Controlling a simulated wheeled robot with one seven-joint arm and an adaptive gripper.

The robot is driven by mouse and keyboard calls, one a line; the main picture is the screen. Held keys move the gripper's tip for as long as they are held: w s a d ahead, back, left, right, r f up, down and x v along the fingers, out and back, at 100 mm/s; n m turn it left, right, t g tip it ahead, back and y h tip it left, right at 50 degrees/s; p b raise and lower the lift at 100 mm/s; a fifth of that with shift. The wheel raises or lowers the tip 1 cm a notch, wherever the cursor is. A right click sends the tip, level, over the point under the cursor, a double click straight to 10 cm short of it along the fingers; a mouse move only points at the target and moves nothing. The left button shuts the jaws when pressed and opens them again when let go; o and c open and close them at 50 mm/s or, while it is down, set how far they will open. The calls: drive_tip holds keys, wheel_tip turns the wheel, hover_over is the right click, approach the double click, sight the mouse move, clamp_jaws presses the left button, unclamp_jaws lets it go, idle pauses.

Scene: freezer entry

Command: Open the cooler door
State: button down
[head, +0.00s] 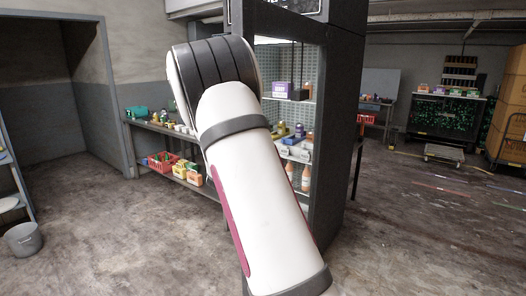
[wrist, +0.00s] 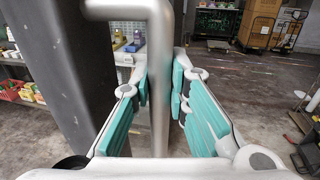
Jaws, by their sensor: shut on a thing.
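The cooler (head: 345,130) is a tall dark grey cabinet in the middle of the head view, with lit shelves of goods showing inside. My white arm covers much of its front, and my gripper is hidden there. In the wrist view, the grey metal door handle (wrist: 158,40) stands upright and bends left at the top towards a dark frame (wrist: 68,60). My gripper (wrist: 161,88) is shut on this handle, with one teal-padded finger on each side. I cannot tell whether the door is ajar.
A shelf unit (head: 160,124) with bottles and crates stands left of the cooler. A grey bucket (head: 24,239) is at the far left. Boxes (head: 507,105) and a low cart (head: 444,153) stand at the back right. The concrete floor right of the cooler is mostly clear.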

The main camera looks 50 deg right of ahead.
drive_tip(key=c, duration=1.5)
unclamp_jaws()
drive_tip(key=shift+d, duration=0.1)
drive_tip(key=shift+c, duration=0.2)
drive_tip(key=v, duration=1.2)
